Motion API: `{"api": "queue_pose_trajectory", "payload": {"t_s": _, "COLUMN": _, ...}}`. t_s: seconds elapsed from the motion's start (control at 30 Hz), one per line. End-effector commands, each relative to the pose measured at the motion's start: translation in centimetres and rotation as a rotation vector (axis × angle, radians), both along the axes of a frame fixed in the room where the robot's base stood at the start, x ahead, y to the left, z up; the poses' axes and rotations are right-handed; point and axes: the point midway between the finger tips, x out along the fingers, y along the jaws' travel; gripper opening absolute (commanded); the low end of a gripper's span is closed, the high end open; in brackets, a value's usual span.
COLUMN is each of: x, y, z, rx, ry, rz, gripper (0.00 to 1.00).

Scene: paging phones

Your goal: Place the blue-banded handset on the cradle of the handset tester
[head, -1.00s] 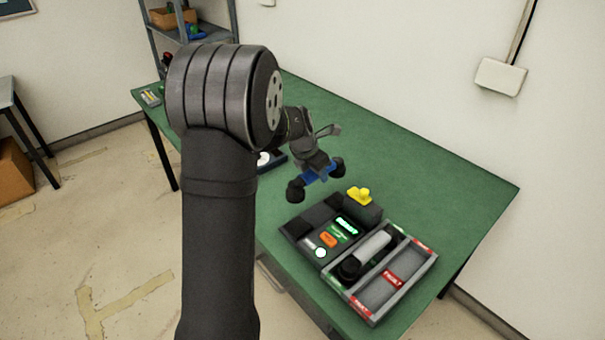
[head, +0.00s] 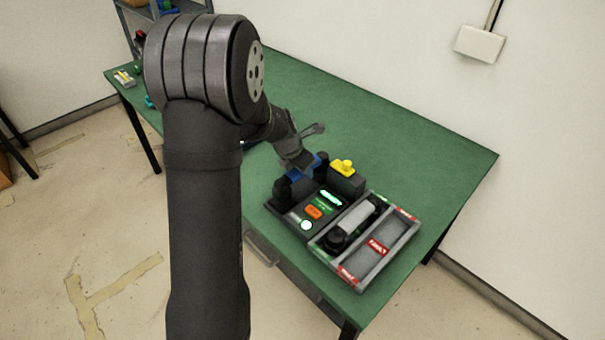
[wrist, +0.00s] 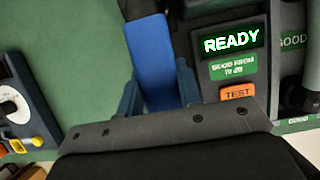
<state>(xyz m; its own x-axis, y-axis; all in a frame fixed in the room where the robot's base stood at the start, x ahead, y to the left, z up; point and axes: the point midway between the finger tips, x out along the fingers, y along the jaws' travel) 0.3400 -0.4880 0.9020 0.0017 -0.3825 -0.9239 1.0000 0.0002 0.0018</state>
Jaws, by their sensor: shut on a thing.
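The blue-banded handset (head: 303,172) has dark round ends and a blue grip. My gripper (head: 297,164) is shut on its blue grip (wrist: 152,60), with a finger on each side in the wrist view. The handset is at the left side of the handset tester (head: 312,211), over or at its cradle, which it mostly hides. I cannot tell whether it touches the cradle. The tester shows a lit green READY display (wrist: 231,40) and an orange TEST button (wrist: 237,92).
A grey tray (head: 402,237) with green and red labels adjoins the tester's right side. A grey-banded handset (head: 355,218) lies in its left compartment; the right one is empty. A dark box with a yellow top (head: 344,166) stands behind the tester. The green table (head: 400,140) is clear beyond.

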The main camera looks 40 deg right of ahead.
Motion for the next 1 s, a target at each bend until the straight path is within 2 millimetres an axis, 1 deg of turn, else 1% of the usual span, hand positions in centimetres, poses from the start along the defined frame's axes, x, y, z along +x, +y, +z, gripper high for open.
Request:
{"api": "queue_pose_trajectory", "payload": {"t_s": 0.03, "x": 0.0, "y": 0.0, "z": -0.9, "rx": 0.002, "ry": 0.003, "rz": 0.002, "gripper": 0.03}}
{"api": "queue_pose_trajectory", "payload": {"t_s": 0.13, "x": 0.0, "y": 0.0, "z": -2.1, "rx": 0.002, "ry": 0.001, "rz": 0.001, "gripper": 0.03}}
{"api": "queue_pose_trajectory", "payload": {"t_s": 0.5, "x": 0.0, "y": 0.0, "z": -2.5, "rx": 0.0, "ry": 0.001, "rz": 0.002, "gripper": 0.03}}
{"api": "queue_pose_trajectory", "payload": {"t_s": 0.53, "x": 0.0, "y": 0.0, "z": -2.5, "rx": 0.0, "ry": 0.002, "rz": 0.001, "gripper": 0.36}}
{"api": "queue_pose_trajectory", "payload": {"t_s": 0.57, "x": 0.0, "y": 0.0, "z": -2.5, "rx": 0.0, "ry": 0.001, "rz": 0.001, "gripper": 0.42}}
{"api": "queue_pose_trajectory", "payload": {"t_s": 0.6, "x": 0.0, "y": 0.0, "z": -2.5, "rx": 0.0, "ry": 0.001, "rz": 0.001, "gripper": 0.5}}
{"api": "queue_pose_trajectory", "payload": {"t_s": 0.63, "x": 0.0, "y": 0.0, "z": -2.5, "rx": 0.0, "ry": 0.001, "rz": 0.001, "gripper": 0.54}}
{"api": "queue_pose_trajectory", "payload": {"t_s": 0.9, "x": 0.0, "y": 0.0, "z": -2.4, "rx": 0.0, "ry": 0.0, "rz": 0.001, "gripper": 0.54}}
{"api": "queue_pose_trajectory", "payload": {"t_s": 1.0, "x": 0.0, "y": 0.0, "z": -2.0, "rx": -0.001, "ry": -0.001, "rz": 0.0, "gripper": 0.54}}
